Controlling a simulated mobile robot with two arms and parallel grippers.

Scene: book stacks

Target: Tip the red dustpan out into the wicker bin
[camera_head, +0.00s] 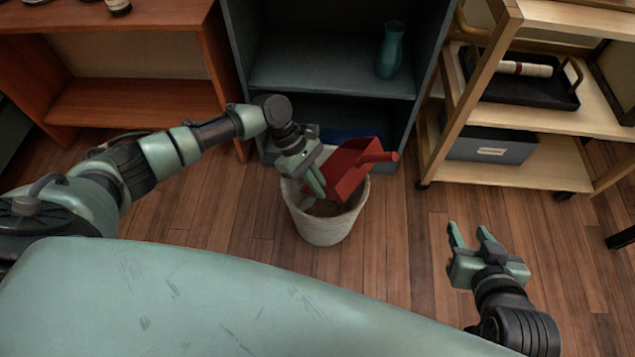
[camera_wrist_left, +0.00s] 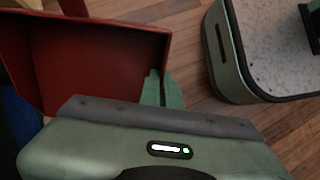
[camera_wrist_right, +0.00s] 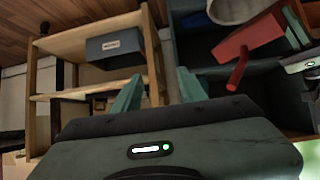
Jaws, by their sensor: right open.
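The red dustpan (camera_head: 347,172) is above the wicker bin (camera_head: 330,228), tilted, with its handle pointing right. My left gripper (camera_head: 315,183) is shut on the pan's side edge over the bin's mouth. In the left wrist view, the fingers (camera_wrist_left: 162,90) are close together at the edge of the dustpan (camera_wrist_left: 95,65), whose visible inside looks bare. Something brownish shows inside the bin, but it is partly hidden. My right gripper (camera_head: 468,236) is open and empty, apart to the right. The right wrist view shows the dustpan (camera_wrist_right: 248,38) and part of the bin (camera_wrist_right: 232,8).
A dark bookcase (camera_head: 300,65) with a teal vase (camera_head: 391,50) stands behind the bin. A wooden cart (camera_head: 540,175) with a grey box (camera_head: 490,147) and a black tray (camera_head: 520,82) is at the right. A reddish shelf (camera_head: 130,100) is at the left. Floor around the bin is clear.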

